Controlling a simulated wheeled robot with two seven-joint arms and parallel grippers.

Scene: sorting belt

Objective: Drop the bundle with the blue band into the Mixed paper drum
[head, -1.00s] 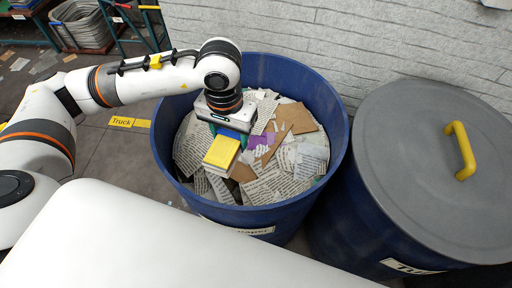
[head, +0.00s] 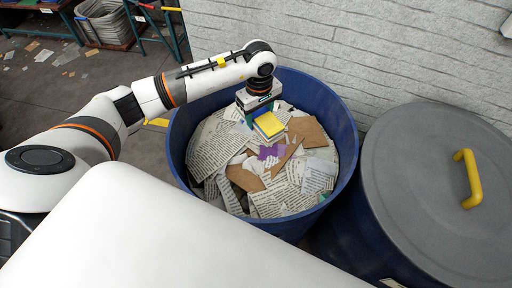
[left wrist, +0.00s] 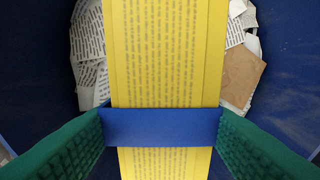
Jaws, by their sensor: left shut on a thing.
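The bundle (head: 270,124) is a yellow printed stack, held over the open blue drum (head: 349,165) toward its far side. In the left wrist view the bundle (left wrist: 165,55) has a blue band (left wrist: 160,127) around it. My left gripper (head: 258,116) is shut on the bundle; its green fingers (left wrist: 160,140) press in at both sides by the band. Torn printed paper and brown card (head: 307,131) fill much of the drum below. I cannot tell the exact gap between bundle and paper. The drum's label is hidden now. My right gripper is out of view.
A second blue drum with a grey lid (head: 415,150) and yellow handle (head: 467,178) stands close on the right. A pale brick wall (head: 400,50) is behind. A grey crate (head: 106,24) and a teal rack are at the back left.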

